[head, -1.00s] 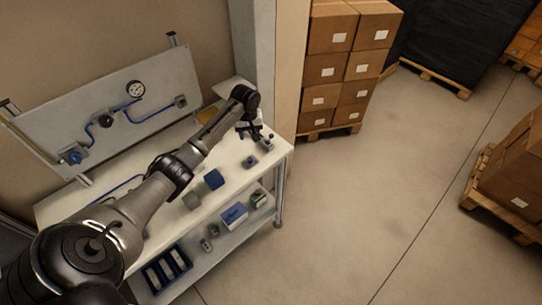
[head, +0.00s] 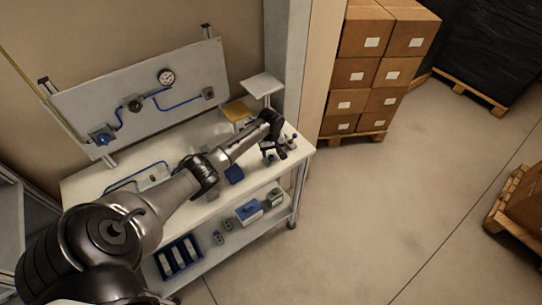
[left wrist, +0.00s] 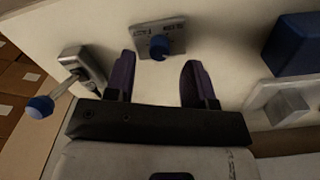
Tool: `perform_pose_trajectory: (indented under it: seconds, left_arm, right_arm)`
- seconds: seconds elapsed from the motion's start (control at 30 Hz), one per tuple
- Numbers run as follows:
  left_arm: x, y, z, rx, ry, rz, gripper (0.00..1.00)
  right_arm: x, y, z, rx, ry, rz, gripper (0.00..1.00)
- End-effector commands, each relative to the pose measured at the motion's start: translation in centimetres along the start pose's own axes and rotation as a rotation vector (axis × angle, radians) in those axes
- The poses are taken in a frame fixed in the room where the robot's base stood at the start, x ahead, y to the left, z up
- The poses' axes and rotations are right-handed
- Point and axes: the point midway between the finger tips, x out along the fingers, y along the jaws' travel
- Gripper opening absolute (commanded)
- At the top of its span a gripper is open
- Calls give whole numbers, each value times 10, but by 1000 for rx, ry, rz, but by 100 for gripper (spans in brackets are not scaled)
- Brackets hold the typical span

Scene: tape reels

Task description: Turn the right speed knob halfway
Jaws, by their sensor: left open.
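A blue round knob (left wrist: 159,46) on a small metal plate with tiny lettering (left wrist: 142,30) shows in the left wrist view. My left gripper (left wrist: 158,72) is open, with dark fingers either side of the line to the knob. The knob is ahead of the fingertips, and I see no contact. I cannot tell for certain that this is the right speed knob. In the head view my left gripper (head: 271,153) is over the right end of the workbench (head: 205,222) and hides the knob. My right gripper is not in view.
A lever with a blue ball (left wrist: 40,106) stands close left of my left fingers. A dark blue block (left wrist: 296,44) and a grey block (left wrist: 287,105) are on the right. Behind the bench is a panel (head: 75,87) with a gauge (head: 166,77).

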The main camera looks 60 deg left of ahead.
Motion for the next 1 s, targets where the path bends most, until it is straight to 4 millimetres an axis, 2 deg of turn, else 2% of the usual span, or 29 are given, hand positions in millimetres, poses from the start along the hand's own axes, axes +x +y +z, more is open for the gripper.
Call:
perform_pose_trajectory:
  seconds: [0.1,0.23,0.67,1.0]
  left_arm:
    - [14,1,0,0,-1,1,50]
    - [23,0,0,0,0,1,50]
    - [28,0,0,1,0,1,50]
    - [28,0,0,1,0,1,18]
  right_arm:
    - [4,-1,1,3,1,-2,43]
    - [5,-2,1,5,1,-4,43]
    - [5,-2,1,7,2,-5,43]
    - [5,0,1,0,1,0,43]
